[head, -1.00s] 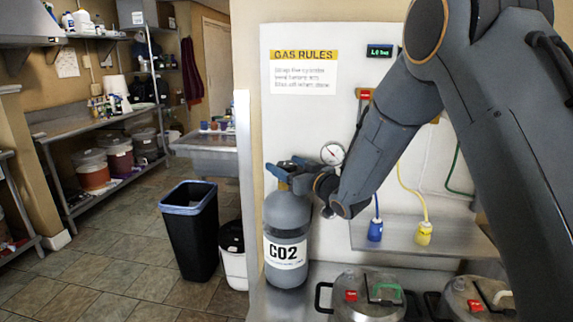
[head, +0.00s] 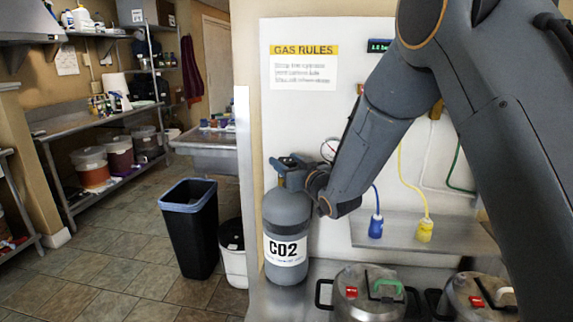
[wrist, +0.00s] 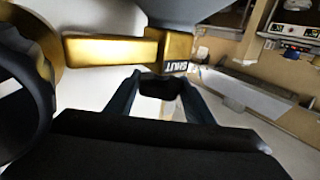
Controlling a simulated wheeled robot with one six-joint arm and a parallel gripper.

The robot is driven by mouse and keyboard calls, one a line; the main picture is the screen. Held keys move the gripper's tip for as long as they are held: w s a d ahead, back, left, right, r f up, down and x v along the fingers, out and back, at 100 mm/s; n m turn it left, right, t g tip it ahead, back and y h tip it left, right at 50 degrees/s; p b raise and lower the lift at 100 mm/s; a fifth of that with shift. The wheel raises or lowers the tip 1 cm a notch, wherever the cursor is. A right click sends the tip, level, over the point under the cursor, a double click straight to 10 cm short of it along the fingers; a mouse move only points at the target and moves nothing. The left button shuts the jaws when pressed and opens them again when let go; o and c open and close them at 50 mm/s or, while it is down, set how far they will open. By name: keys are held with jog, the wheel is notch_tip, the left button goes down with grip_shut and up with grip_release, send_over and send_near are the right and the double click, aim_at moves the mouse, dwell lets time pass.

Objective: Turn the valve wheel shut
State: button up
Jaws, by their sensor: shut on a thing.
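The grey CO2 cylinder (head: 286,218) stands upright on the metal bench, with its valve at the top. In the wrist view, a brass valve body (wrist: 112,48) carries a label reading SHUT (wrist: 175,66). My gripper (wrist: 160,92) is shut on a small dark part between its fingertips, just below that label; it appears to be the valve wheel (wrist: 160,84). Most of the wheel is hidden by the fingers. In the head view my gripper (head: 289,168) is at the cylinder top, reaching in from the right.
A pressure gauge (head: 328,149) is partly hidden behind my arm. Lidded metal kegs (head: 369,296) stand on the bench to the right. A black bin (head: 190,230) stands on the floor left.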

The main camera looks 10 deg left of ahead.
jog(key=m+t+h, duration=0.1)
jog(key=m+h, duration=0.1)
jog(key=m+t+h+b, duration=0.1)
jog(key=m+t+h, duration=0.1)
jog(key=h, duration=0.1)
jog(key=shift+s+a+f, duration=0.1)
jog(key=shift+a, duration=0.1)
jog(key=m+h, duration=0.2)
jog(key=h, duration=0.2)
jog(key=m+t+h+p, duration=0.1)
jog(key=m+h, duration=0.2)
jog(key=h, duration=0.1)
jog(key=shift+h, duration=0.3)
jog(key=m+g+h, duration=0.1)
jog(key=m+h, duration=0.1)
jog(key=h, duration=0.1)
jog(key=m+g+h, duration=0.1)
jog(key=m+h, duration=0.2)
jog(key=h, duration=0.1)
jog(key=shift+d+m+g+h+b, duration=0.1)
jog(key=shift+m+g+h+b, duration=0.3)
jog(key=shift+m+g+h, duration=0.8)
jog(key=shift+r+h, duration=0.2)
jog(key=shift+h, duration=0.3)
jog(key=o, duration=1.1)
jog(key=shift+d, duration=0.1)
jog(key=shift+f, duration=0.1)
